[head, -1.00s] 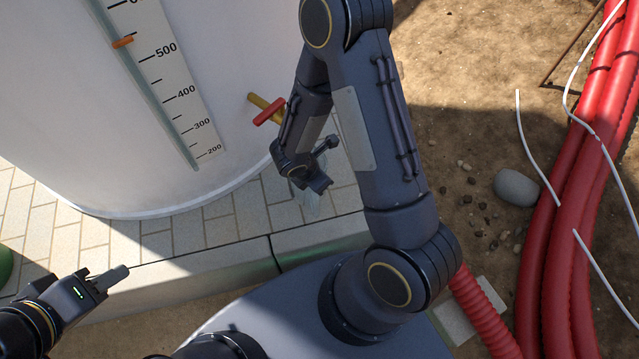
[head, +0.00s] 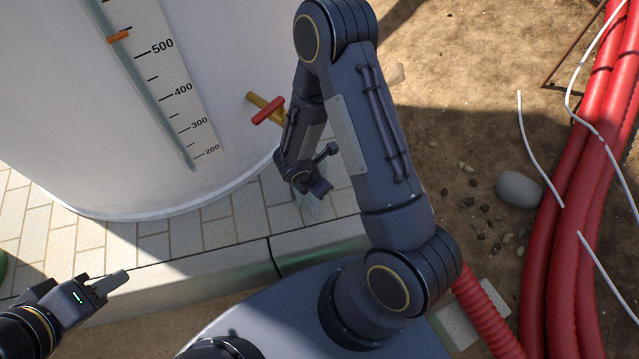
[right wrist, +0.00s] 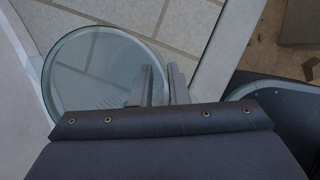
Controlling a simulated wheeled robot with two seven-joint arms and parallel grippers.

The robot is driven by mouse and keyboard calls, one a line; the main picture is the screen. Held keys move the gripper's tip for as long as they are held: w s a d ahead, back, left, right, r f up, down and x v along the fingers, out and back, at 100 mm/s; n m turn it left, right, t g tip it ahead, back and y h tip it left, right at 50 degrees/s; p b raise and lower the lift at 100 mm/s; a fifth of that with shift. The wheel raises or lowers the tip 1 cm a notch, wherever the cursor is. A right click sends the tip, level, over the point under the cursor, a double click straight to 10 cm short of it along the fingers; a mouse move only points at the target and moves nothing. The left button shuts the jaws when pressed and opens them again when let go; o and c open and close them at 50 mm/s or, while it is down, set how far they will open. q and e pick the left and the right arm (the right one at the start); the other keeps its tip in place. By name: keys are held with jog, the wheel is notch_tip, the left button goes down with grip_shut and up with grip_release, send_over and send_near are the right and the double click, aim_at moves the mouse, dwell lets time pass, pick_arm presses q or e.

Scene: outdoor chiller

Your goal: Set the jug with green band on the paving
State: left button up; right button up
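The jug is clear glass with a round mouth. The right wrist view shows it from above (right wrist: 90,65), over the pale paving. In the head view, only a faint glassy part of it (head: 312,211) shows below my right wrist. No green band can be made out. My right gripper (right wrist: 166,88) has its two fingers close together across the jug's rim, one on the inner side and one outside, and looks shut on it. Whether the base touches the paving (head: 185,232) cannot be told. My left gripper (head: 118,281) is seen side-on at the lower left, away from the jug.
A large white tank (head: 70,130) with a level scale stands on the paving at the left. Its valve with a red handle (head: 268,111) juts out near my right forearm. A kerb (head: 180,281) edges the paving. Red pipes (head: 560,270) and a stone (head: 518,189) lie right.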

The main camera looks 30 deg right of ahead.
jog(key=shift+o, duration=0.9)
notch_tip(320, 180, up, 18)
jog(key=s+a+m+p, duration=0.2)
jog(key=m+p, duration=0.2)
jog(key=m, duration=0.1)
jog(key=s+r+m+t+y, duration=0.2)
jog(key=s+r+m+y, duration=0.2)
jog(key=s+r+m, duration=0.2)
jog(key=s+r+m+t+y, duration=0.2)
jog(key=s+r+m+y, duration=0.2)
jog(key=s+r+m, duration=0.3)
notch_tip(320, 180, up, 5)
jog(key=m, duration=0.4)
jog(key=shift+s+a+t, duration=0.2)
jog(key=shift+a+t, duration=0.05)
jog(key=shift+t, duration=0.05)
